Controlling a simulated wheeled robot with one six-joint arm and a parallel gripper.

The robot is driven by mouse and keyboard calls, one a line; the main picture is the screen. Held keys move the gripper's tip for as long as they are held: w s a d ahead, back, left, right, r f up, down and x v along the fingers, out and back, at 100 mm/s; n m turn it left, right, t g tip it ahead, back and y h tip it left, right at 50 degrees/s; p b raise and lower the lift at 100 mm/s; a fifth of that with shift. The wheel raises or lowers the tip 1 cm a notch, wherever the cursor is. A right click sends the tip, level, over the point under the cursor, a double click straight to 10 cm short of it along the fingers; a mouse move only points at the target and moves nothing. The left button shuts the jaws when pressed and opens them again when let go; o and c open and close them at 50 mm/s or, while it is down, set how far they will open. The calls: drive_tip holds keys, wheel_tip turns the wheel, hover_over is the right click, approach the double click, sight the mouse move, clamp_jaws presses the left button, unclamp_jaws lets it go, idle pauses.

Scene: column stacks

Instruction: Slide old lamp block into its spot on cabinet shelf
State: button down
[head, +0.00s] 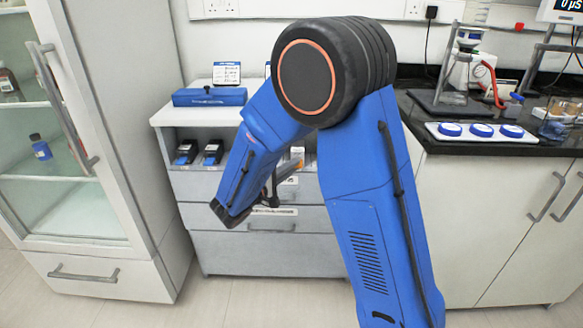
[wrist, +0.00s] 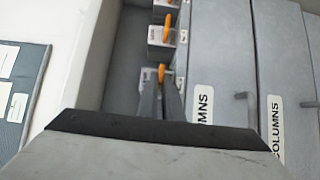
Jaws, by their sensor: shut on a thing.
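My gripper (wrist: 162,88) is shut on the upright orange tab (wrist: 161,73) of a grey block, which I take to be the lamp block (wrist: 148,76). The block sits low between the fingers in the wrist view, partly hidden by them. It appears to be at the cabinet's open shelf; whether it touches the shelf floor I cannot tell. The cabinet shelf (wrist: 125,55) is a grey recess.
Two more orange-tabbed blocks (wrist: 160,42) stand in line beyond in the wrist view. Dark blocks (head: 187,152) stand on the shelf's left. Drawers labelled COLUMNS (wrist: 220,60) lie below. A blue case (head: 209,97) is on top. A glass-door cabinet (head: 95,130) stands left, a black counter (head: 480,145) right.

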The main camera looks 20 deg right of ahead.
drive_tip(key=c, duration=1.8)
unclamp_jaws()
drive_tip(key=shift+c, duration=0.2)
drive_tip(key=v, duration=1.7)
drive_tip(key=s+d+r+m+g+y, duration=0.15)
drive_tip(key=s+d+g, duration=0.3)
drive_tip(key=d, duration=0.45)
drive_tip(key=s+d+m+g+y, duration=0.2)
drive_tip(key=s+d+g, duration=0.3)
drive_tip(key=d, duration=0.4)
drive_tip(key=s+d+r+m+t+y, duration=0.2)
drive_tip(key=s+y, duration=0.9)
drive_tip(key=s, duration=0.6)
drive_tip(key=shift+s+m+t, duration=0.25)
drive_tip(key=shift+m+t, duration=0.4)
drive_tip(key=shift+t, duration=0.5)
